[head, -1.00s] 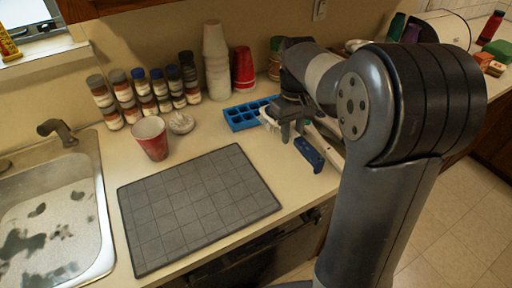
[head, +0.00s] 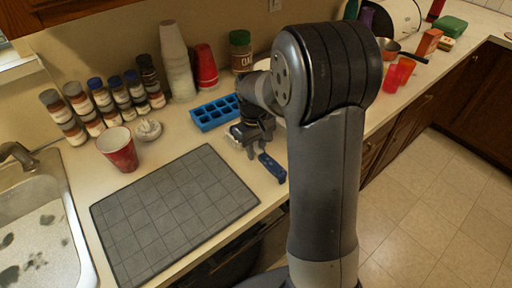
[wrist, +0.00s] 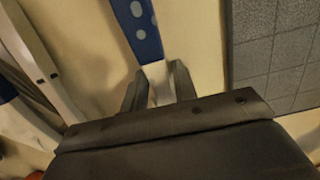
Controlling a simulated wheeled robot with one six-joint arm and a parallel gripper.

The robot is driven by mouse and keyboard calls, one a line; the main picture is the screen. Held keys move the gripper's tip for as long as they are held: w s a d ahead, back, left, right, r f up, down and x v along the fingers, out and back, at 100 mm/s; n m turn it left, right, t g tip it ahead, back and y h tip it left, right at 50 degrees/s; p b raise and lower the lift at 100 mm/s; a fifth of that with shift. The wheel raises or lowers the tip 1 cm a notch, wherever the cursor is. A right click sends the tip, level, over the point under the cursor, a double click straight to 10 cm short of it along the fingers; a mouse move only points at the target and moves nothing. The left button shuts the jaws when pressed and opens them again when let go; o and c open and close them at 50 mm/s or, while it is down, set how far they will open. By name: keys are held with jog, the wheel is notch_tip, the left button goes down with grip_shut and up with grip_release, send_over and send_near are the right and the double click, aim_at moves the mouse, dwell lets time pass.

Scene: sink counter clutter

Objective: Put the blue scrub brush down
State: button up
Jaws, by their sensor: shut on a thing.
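The blue scrub brush (head: 272,168) shows in the head view as a blue bar below my gripper (head: 253,147), near the counter's front edge. In the wrist view its blue part (wrist: 139,28) with pale spots points away from my gripper (wrist: 160,78). A whitish section of it sits between the two fingertips, and the gripper is shut on it. Cream counter (wrist: 196,40) shows beneath. I cannot tell whether the brush touches the counter. My palm hides the near end.
A grey grid mat (head: 172,212) lies left of the brush, with the sink (head: 40,225) beyond. A blue ice tray (head: 214,112), red cup (head: 118,148), white garlic-like item (head: 148,129) and several spice jars stand behind. Bare counter lies between mat and brush.

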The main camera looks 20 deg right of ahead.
jog(key=o, duration=1)
jog(key=shift+f, duration=0.1)
jog(key=shift+o, duration=0.2)
notch_tip(320, 180, up, 12)
jog(key=shift+w+a, duration=0.15)
jog(key=shift+w, duration=0.2)
